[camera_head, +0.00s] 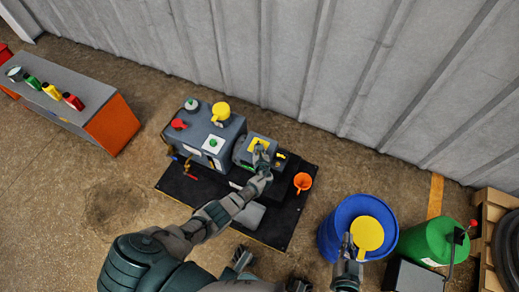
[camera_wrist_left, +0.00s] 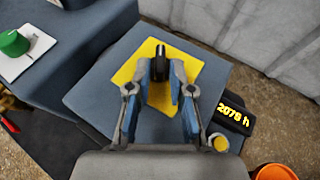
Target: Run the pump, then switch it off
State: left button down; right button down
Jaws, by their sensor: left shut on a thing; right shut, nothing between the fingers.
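The pump (camera_head: 206,132) is a blue-grey machine on a black mat beside the wall. A smaller box (camera_head: 243,153) at its right end carries a yellow plate (camera_wrist_left: 130,72) with a black switch knob (camera_wrist_left: 160,60). My left gripper (camera_head: 261,158) reaches down to this plate. In the left wrist view its fingers (camera_wrist_left: 160,85) are shut on the black knob, hiding part of it. An hour counter (camera_wrist_left: 233,114) reading about 2079 h sits beside the box. My right gripper (camera_head: 348,252) is shut and empty, by the blue drum at the right.
An orange funnel (camera_head: 303,181) stands on the black mat (camera_head: 285,225). The blue drum (camera_head: 333,226) has a yellow disc (camera_head: 367,233) above or in it. A green drum (camera_head: 427,242) stands farther right. Floor between is clear.

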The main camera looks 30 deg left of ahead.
pick_arm(q)
jog(key=c, duration=1.2)
grip_release()
jog(key=shift+w+a+r, duration=0.1)
jog(key=shift+w+r, duration=0.25)
jog(key=shift+r, duration=0.05)
jog(key=shift+f, duration=0.3)
jog(key=shift+s, duration=0.15)
jog(key=shift+s+d+r, duration=0.1)
jog(key=shift+s+d, duration=0.2)
jog(key=shift+s, duration=0.05)
jog(key=v, duration=1)
jog(key=shift+s+d+r, duration=0.15)
jog(key=shift+s+d, duration=0.05)
jog(key=shift+s, duration=0.05)
